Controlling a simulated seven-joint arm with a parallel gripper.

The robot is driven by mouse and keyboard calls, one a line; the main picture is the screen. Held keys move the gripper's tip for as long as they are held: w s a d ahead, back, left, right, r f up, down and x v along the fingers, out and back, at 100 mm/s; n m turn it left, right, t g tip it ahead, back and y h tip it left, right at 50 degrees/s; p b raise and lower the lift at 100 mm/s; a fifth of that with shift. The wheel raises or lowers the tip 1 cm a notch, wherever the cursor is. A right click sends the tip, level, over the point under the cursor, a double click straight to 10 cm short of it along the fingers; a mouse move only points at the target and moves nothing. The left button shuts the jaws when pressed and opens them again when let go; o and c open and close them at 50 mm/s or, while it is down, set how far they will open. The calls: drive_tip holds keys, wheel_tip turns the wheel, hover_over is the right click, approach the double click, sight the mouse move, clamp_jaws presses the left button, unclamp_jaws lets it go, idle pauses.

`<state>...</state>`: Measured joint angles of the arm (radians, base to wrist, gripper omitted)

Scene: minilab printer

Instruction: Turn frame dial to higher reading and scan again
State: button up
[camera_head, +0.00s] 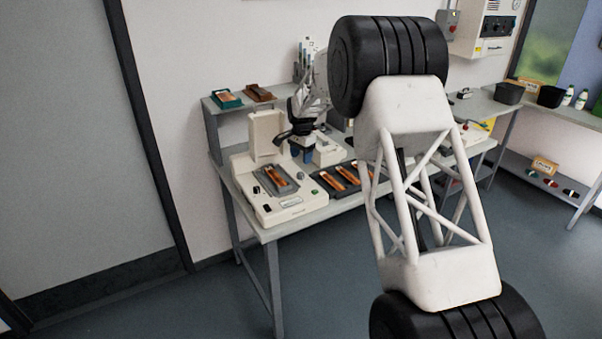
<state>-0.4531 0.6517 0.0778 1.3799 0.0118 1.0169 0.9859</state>
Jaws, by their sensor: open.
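A cream film scanner (285,211) stands on the near left end of the bench, its lid (265,137) raised. A dark holder with an orange film strip (276,175) lies in its bed. A small dark knob (267,208) and a greenish knob (300,175) sit on its top; I cannot tell which is the frame dial, and no reading is legible. A small label or display (291,202) is on the front. My gripper (303,154) is open, small in view, pointing down behind the scanner bed, right of the lid. It appears empty and apart from the knobs.
A dark tray with several orange strips (322,183) lies right of the scanner, partly behind my arm. Green and brown holders (226,99) sit on the raised shelf. Black bins (509,93) and white bottles (581,99) stand at the right. My arm hides the bench's middle.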

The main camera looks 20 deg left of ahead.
sight(301, 173)
drive_tip(key=shift+f, duration=3.9)
drive_tip(key=c, duration=0.9)
